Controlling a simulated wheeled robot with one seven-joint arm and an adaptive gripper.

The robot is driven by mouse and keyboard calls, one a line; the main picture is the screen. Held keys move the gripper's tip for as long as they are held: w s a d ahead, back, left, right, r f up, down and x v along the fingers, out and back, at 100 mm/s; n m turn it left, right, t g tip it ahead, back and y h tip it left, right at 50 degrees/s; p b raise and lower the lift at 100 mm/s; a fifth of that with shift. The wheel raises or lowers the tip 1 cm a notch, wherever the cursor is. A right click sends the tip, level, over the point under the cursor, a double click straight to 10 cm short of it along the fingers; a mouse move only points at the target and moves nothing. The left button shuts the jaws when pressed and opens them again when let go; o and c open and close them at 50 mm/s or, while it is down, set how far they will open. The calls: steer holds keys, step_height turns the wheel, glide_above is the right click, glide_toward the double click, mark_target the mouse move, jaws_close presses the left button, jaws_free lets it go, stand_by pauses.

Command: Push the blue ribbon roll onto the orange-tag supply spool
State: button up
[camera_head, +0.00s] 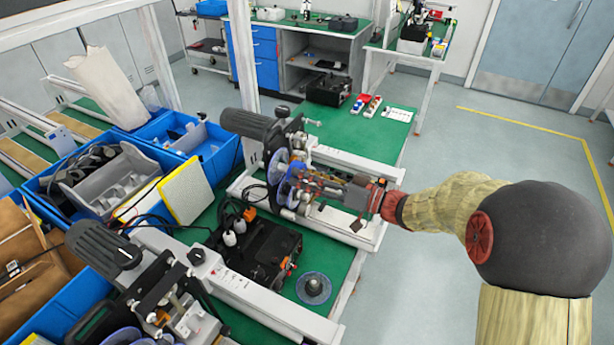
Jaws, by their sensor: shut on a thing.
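My gripper (304,183) reaches in from the right to the front of the far coder (262,125). It is shut on the blue ribbon roll (296,170), which shows only as a small bright blue patch by the fingers. Pale blue discs (278,164) of the coder's spools stand just left of the roll, very close to it. The fingers and roll partly hide the spool area. I cannot make out an orange tag on a spool there, nor whether the roll sits around a spool or only beside it.
A black box (258,250) with orange parts and a loose disc with a grey hub (313,288) lie on the green table. A nearer coder (105,243) stands at lower left. Blue bins (222,150) are behind. The floor at right is clear.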

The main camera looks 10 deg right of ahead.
steer(key=shift+b, duration=0.7)
steer(key=shift+b+x, duration=1.55)
steer(key=shift+x, duration=0.3)
stand_by(0.5)
steer(key=o, duration=1.1)
steer(key=shift+o, duration=0.2)
